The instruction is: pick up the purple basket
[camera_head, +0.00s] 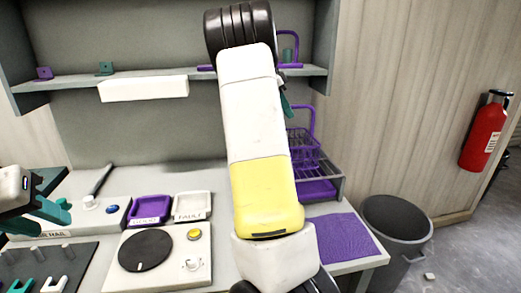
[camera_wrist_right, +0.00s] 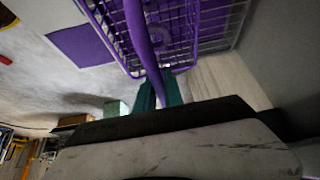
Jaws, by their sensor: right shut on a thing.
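The purple basket (camera_head: 303,147) is a wire basket with a tall loop handle, partly hidden behind my right arm in the head view. It shows at or just above a grey tray (camera_head: 338,183) with a purple floor; I cannot tell whether they touch. In the right wrist view the purple basket (camera_wrist_right: 190,30) fills the top. My right gripper (camera_wrist_right: 160,92) has its teal fingers shut on the basket's handle. In the head view that gripper is mostly hidden by the arm. My left gripper (camera_head: 58,196) is at the left edge, fingers apart and empty.
A purple mat (camera_head: 345,240) lies at the bench's right end, beside a grey bin (camera_head: 398,225). A purple tray (camera_head: 150,208), a white tray (camera_head: 192,205) and a box with a black disc (camera_head: 146,250) stand left of my right arm. A shelf (camera_head: 60,82) runs above.

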